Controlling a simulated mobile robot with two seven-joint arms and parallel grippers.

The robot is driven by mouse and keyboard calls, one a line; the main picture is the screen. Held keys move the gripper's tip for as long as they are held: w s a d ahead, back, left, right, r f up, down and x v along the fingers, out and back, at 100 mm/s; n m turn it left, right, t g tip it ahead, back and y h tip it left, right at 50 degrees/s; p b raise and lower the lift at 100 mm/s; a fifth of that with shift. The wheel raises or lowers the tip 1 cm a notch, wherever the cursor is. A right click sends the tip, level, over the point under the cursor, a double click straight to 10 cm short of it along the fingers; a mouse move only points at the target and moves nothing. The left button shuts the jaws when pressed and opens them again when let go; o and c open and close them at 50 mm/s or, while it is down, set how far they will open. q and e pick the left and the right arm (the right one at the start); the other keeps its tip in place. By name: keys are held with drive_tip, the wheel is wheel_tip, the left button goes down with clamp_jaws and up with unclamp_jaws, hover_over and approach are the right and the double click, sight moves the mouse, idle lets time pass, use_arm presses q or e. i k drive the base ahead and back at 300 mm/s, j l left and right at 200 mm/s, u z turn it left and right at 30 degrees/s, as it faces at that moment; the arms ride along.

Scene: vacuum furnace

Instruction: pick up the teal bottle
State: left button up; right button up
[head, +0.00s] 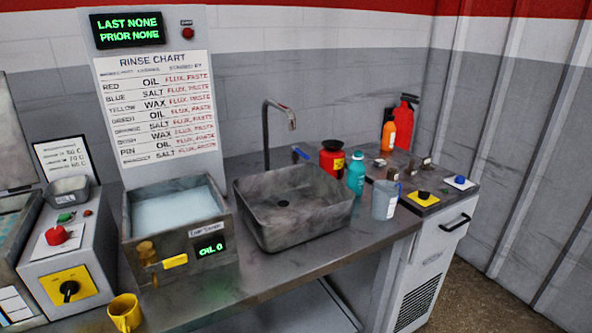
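The teal bottle (356,174) stands upright on the metal counter, just right of the sink basin. A red container with a black top (332,159) stands close behind it to the left. A grey-blue jug (385,200) stands in front of it to the right, near the counter's front edge. The bottle is mostly unobstructed. Neither my left nor my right gripper shows in the head view.
The sink (295,212) with its tall faucet (279,118) lies left of the bottle. An orange bottle (388,135) and a red extinguisher (404,122) stand behind right. A yellow mug (125,312) sits at the front left. The counter strip before the sink is clear.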

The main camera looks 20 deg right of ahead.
sight(356, 169)
drive_tip(key=l+u, duration=0.35)
drive_tip(key=i+l+u, duration=0.1)
drive_tip(key=u, duration=0.25)
drive_tip(key=l+u, duration=0.35)
drive_tip(key=j, duration=0.1)
